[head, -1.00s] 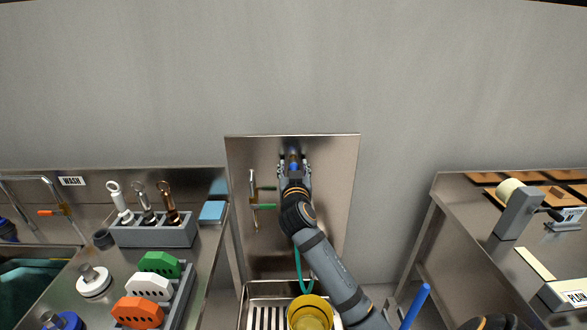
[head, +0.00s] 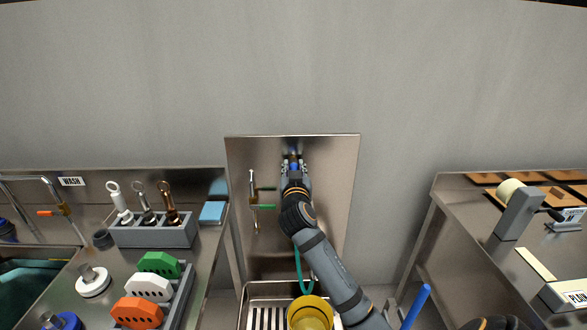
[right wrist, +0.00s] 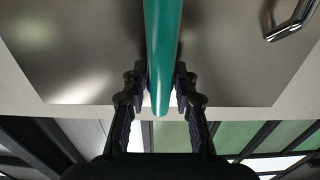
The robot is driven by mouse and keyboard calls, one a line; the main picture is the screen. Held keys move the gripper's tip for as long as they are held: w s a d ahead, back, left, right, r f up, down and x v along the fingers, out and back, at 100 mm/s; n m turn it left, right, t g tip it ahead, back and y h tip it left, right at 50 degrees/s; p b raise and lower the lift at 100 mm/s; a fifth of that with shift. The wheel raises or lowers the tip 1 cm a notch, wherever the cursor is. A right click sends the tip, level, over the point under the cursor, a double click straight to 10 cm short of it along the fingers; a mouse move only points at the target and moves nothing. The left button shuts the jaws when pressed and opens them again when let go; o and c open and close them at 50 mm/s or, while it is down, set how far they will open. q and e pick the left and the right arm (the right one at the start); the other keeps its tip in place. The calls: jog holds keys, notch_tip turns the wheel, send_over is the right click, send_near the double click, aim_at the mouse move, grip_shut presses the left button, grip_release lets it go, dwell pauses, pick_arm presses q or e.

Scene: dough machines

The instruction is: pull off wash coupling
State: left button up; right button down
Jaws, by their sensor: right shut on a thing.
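My right gripper (head: 295,163) is in front of the steel wall panel (head: 330,175), near its top middle. It is shut on the wash coupling (head: 294,167), which shows as a small blue piece between the fingers. A dark fitting (head: 292,153) shows on the panel just above the fingertips. I cannot tell whether it and the coupling still touch. A teal hose (head: 298,268) hangs below my right forearm. In the right wrist view the hose (right wrist: 162,45) runs between the fingers (right wrist: 160,95) and hides the coupling. My left gripper is not in view.
A pipe with green-handled valves (head: 253,200) is on the panel, left of my right arm. A basin (head: 258,290) with a yellow bucket (head: 312,312) is below. Counters stand left (head: 205,262) and right (head: 470,215). The wall above is clear.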

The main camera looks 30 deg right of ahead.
jog(key=c, duration=1.7)
grip_release()
grip_shut()
jog(key=shift+s+a, duration=0.2)
jog(key=shift+s, duration=0.1)
jog(key=shift+v, duration=1.05)
jog(key=v, duration=0.6)
jog(key=shift+s+a, duration=0.1)
